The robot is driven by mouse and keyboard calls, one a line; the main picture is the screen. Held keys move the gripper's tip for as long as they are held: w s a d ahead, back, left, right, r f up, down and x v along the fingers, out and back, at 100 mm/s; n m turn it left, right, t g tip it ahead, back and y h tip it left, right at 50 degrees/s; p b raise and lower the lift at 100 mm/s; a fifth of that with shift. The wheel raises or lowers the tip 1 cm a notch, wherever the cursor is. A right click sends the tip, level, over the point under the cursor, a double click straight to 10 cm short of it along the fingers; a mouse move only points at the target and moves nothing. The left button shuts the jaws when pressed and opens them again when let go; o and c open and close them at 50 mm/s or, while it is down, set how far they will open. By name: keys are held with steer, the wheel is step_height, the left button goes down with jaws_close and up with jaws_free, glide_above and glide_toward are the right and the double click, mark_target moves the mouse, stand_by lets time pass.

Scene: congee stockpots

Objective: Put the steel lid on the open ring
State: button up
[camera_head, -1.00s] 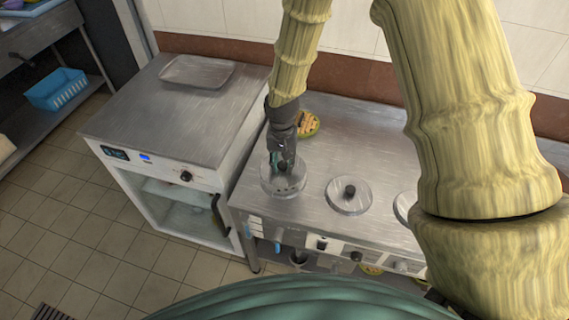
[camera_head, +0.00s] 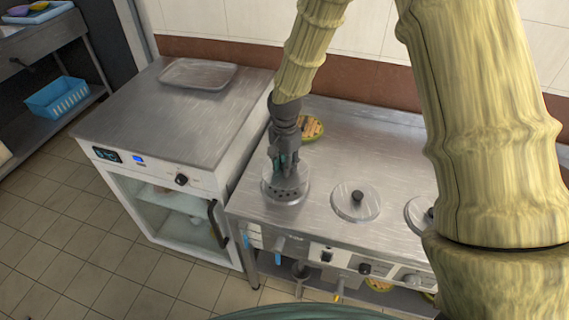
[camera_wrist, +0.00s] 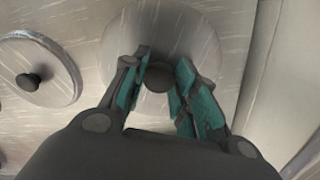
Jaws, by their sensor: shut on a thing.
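My gripper (camera_head: 284,166) points down at the left end of the steel counter, shut on the dark knob (camera_wrist: 158,78) of the steel lid. The knob shows between my teal-lined fingers in the wrist view. The round steel lid (camera_wrist: 190,35) lies flat beneath the gripper (camera_wrist: 160,85). In the head view, a round rim with dark holes, likely the open ring (camera_head: 284,197), shows under the fingers at the same spot. The lid and ring overlap there, and I cannot tell whether they touch.
Two more lidded rings stand to the right, a near one (camera_head: 356,201) and one partly hidden by my arm (camera_head: 421,214). A round patterned item (camera_head: 311,128) lies behind my gripper. A white cabinet with a steel top (camera_head: 165,112) and shallow tray (camera_head: 198,73) stands left.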

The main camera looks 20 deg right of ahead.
steer(key=shift+f+b, duration=1.3)
steer(key=shift+f, duration=0.65)
steer(key=shift+s+a+p, duration=0.1)
steer(key=shift+p, duration=0.45)
steer(key=shift+f, duration=0.6)
stand_by(0.4)
steer(key=o, duration=0.8)
steer(key=shift+r+p, duration=4)
steer(key=shift+r, duration=1.55)
